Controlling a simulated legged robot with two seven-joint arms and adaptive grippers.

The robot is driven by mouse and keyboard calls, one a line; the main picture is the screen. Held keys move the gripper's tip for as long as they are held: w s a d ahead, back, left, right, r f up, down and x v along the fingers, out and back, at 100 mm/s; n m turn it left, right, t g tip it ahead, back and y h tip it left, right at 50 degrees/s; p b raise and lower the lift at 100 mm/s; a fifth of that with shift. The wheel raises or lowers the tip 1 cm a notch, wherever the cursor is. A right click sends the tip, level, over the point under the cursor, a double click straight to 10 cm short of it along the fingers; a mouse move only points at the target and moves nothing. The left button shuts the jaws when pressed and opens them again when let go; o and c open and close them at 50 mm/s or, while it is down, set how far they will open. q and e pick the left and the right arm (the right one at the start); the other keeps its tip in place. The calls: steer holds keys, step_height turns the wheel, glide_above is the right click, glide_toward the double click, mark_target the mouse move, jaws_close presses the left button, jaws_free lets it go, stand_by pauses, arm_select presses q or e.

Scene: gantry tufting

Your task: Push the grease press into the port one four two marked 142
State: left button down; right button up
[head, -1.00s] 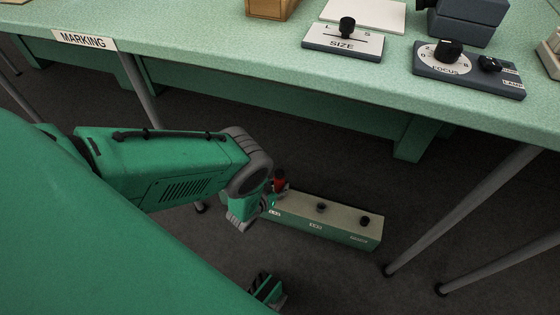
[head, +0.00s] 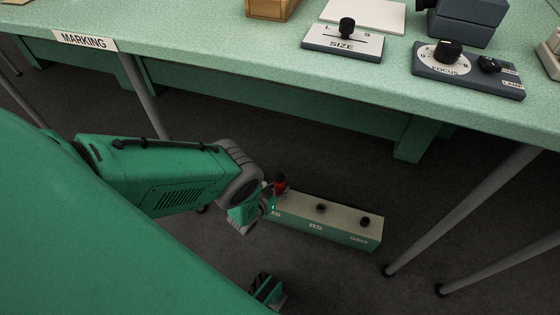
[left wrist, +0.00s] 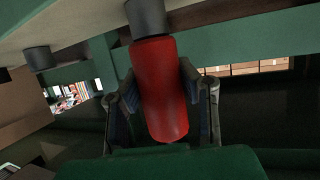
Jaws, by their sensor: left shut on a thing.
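The red grease press (head: 280,184) stands at the left end of a long low box (head: 335,235) on the floor. My left gripper (head: 271,200) is shut on it. In the left wrist view the red body (left wrist: 160,90) of the press sits between the two fingers, and its end meets a dark grey collar (left wrist: 147,18) on the box's pale face. I cannot tell how deep it sits. A middle port (head: 321,208) and a right port (head: 365,221) are dark and free. The port labels are too small or too covered to read surely.
A green workbench (head: 270,60) with a MARKING label (head: 84,40) stands behind the box. Its grey legs (head: 465,220) stand to the right of the box. A SIZE panel (head: 342,42) and a FOCUS panel (head: 468,70) are on top. The dark floor between is clear.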

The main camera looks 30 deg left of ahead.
arm_select(q)
steer(key=c, duration=1.1)
jaws_free()
steer(key=shift+d, duration=0.1)
steer(key=v, duration=1.1)
steer(key=shift+s+r, duration=0.15)
steer(key=shift+s, duration=0.25)
